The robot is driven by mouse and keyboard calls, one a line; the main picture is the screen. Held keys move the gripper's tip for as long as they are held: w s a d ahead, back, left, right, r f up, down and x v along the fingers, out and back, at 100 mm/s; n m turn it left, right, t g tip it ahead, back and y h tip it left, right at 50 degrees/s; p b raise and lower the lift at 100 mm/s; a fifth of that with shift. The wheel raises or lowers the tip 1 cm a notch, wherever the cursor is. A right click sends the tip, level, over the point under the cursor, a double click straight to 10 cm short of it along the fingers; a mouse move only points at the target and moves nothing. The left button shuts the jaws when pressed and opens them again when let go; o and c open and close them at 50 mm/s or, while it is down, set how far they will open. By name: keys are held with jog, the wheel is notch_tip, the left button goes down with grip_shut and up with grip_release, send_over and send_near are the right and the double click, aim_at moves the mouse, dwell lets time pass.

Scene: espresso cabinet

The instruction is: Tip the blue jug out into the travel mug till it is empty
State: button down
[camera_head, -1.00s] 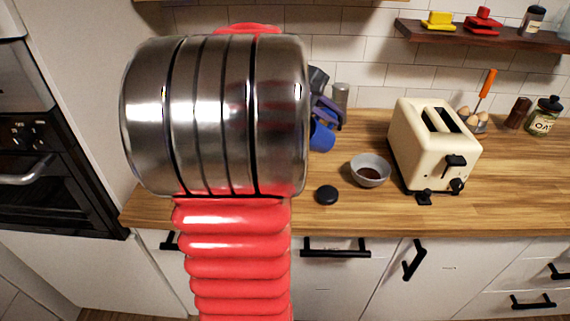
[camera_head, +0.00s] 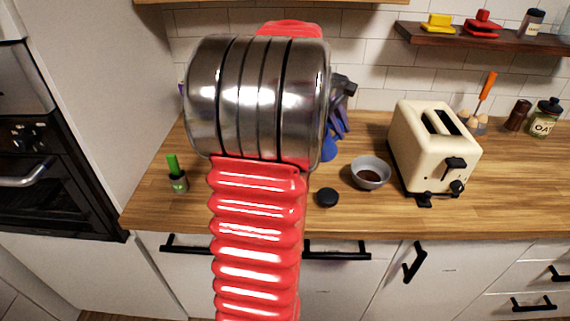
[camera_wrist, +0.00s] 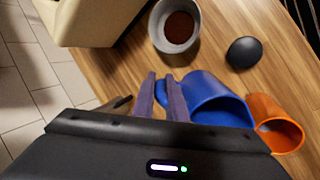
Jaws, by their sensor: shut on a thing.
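The blue jug (camera_wrist: 208,92) is in my gripper (camera_wrist: 163,76), whose two fingers are shut on its handle side. In the head view the jug (camera_head: 329,150) shows only in part, beside my arm, with my gripper (camera_head: 340,124) above it. An orange cup (camera_wrist: 277,122), which appears to be the travel mug, is right beside the jug in the wrist view, its opening partly visible. My arm hides this mug in the head view. I cannot tell the jug's exact tilt or whether anything is left in it.
A grey bowl of brown grounds (camera_head: 370,172) and a black round lid-like piece (camera_head: 327,197) are near the jug on the wooden counter (camera_head: 500,205). A cream toaster (camera_head: 432,150) stands to the right. A green-handled item in a small pot (camera_head: 177,178) stands at the left.

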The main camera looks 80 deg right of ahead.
jog(key=s+d+f+t+y+b, duration=0.1)
jog(key=s+d+f+t+y, duration=0.2)
jog(key=f, duration=0.3)
jog(key=shift+f+t+y+b, duration=0.25)
jog(key=shift+t+y+b, duration=0.15)
jog(key=shift+t+y, duration=0.15)
dwell(0.4)
jog(key=shift+r, duration=0.1)
dwell(0.8)
